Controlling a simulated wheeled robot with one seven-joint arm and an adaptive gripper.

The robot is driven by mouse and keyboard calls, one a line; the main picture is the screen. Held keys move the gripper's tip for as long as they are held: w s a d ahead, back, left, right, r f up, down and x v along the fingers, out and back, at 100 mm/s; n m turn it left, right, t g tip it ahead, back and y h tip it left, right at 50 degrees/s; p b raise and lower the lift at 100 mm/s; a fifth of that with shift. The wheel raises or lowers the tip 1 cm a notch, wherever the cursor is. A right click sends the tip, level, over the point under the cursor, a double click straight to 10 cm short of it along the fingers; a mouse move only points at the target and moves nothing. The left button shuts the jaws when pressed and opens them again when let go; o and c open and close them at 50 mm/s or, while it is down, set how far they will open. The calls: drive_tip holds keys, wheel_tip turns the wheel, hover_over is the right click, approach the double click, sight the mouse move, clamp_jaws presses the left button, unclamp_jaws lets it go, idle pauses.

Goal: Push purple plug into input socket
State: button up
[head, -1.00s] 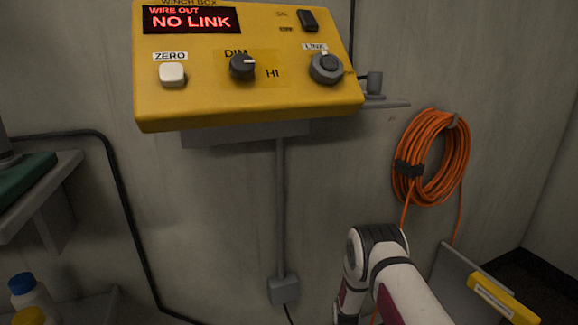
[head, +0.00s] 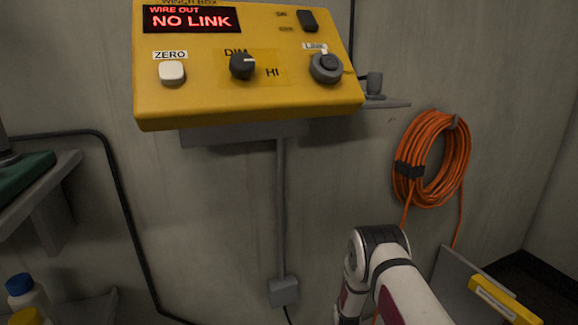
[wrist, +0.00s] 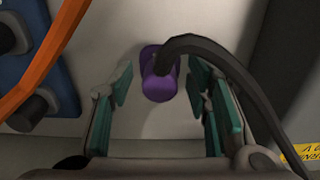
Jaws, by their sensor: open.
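The purple plug (wrist: 159,82) shows in the wrist view, standing against a pale panel, with a black cable (wrist: 215,52) running from its end to the right and down. My gripper (wrist: 162,90) is open, with one green-padded finger on each side of the plug and a gap on both sides. What the plug sits in is hidden behind it, so I cannot tell how deep it is seated. No input socket can be made out. In the head view my gripper and the plug are out of sight.
An orange cable (wrist: 40,65) and a blue box with dark knobs (wrist: 42,85) are close at the left in the wrist view. The head view shows a yellow winch box (head: 210,98) reading NO LINK, a coiled orange cable (head: 405,150) and a left shelf (head: 50,190).

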clamp_jaws()
drive_tip(key=shift+r, duration=0.15)
drive_tip(key=shift+r+p, duration=1.95)
drive_tip(key=shift+r, duration=0.9)
